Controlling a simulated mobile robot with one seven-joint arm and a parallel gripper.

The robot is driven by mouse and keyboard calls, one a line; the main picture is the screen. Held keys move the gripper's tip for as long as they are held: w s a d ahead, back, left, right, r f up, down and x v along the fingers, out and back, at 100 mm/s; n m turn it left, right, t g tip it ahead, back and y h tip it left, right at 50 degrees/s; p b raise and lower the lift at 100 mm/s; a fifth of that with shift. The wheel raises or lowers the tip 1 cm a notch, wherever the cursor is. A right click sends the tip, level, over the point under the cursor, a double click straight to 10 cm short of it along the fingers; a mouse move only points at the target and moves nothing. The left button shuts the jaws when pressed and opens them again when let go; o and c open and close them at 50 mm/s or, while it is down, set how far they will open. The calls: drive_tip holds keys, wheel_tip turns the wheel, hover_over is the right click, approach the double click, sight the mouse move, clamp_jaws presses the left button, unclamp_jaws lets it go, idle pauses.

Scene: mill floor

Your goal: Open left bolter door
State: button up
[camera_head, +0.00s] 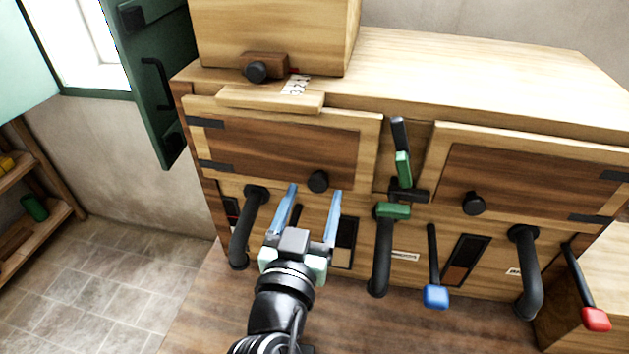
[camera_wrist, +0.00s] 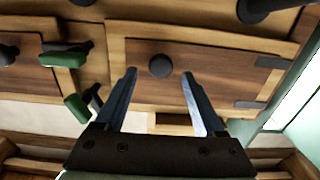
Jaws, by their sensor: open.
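The left bolter door (camera_head: 270,144) is a dark wood panel in a pale frame, with black hinge straps on its left edge. It looks shut. Its round black knob (camera_head: 318,181) is near its lower right. My gripper (camera_head: 314,192) is open, with its two blue fingers pointing at the knob from below. In the wrist view, which shows the cabinet upside down, the knob (camera_wrist: 160,65) appears centred just beyond the gap between the fingertips (camera_wrist: 159,75). Nothing is between the fingers. I cannot tell how far they are from the knob in depth.
The right door (camera_head: 535,180) with its own knob (camera_head: 473,203) looks shut. A green-handled lever (camera_head: 402,168) stands between the doors. Black pipes (camera_head: 247,225), a blue-tipped lever (camera_head: 435,295) and a red-tipped lever (camera_head: 595,318) project below. A green shutter (camera_head: 150,80) is at left.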

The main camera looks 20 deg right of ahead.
drive_tip(key=shift+x, duration=1.1)
clamp_jaws()
idle(0.7)
